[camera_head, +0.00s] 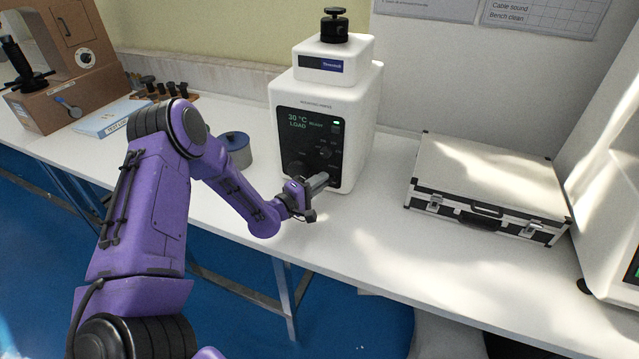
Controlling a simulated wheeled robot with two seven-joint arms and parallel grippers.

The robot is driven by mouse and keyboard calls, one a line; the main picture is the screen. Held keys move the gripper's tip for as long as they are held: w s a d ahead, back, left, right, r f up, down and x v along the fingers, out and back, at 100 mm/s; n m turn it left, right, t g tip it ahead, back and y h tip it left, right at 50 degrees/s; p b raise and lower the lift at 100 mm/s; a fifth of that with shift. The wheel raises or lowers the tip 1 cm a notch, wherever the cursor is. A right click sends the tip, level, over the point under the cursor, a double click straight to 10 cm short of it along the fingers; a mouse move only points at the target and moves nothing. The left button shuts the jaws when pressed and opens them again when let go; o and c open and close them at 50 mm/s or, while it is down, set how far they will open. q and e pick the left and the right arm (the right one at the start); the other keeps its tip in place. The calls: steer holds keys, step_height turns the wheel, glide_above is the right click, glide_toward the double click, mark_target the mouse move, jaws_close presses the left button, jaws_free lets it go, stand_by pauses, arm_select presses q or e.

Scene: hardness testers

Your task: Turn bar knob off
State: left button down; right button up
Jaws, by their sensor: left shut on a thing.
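A white tester (355,110) stands on the bench with a black front panel (290,125). Its lit display reads "30 °C" and "LOAD", and a small green light (337,123) glows at the panel's upper right. My purple left arm comes in from the left, and its gripper (322,181) is at the lower part of the panel. The gripper is shut on the bar knob, which the fingers mostly hide; its angle cannot be told. Small dark controls (325,149) sit just above the gripper. My right gripper is not in view.
A silver case (485,180) lies closed to the right, with free bench between it and the tester. A brown machine (75,85) is at far left, another white machine (610,200) at far right.

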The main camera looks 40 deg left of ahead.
arm_select(q)
steer(key=shift+f, duration=0.1)
steer(key=c, duration=1.1)
jaws_free()
steer(key=shift+s, duration=0.1)
steer(key=s, duration=0.3)
steer(key=s+a, duration=0.1)
steer(key=s, duration=0.6)
steer(key=shift+s+a+b, duration=0.15)
steer(key=shift+a+b, duration=0.15)
steer(key=shift+b, duration=0.05)
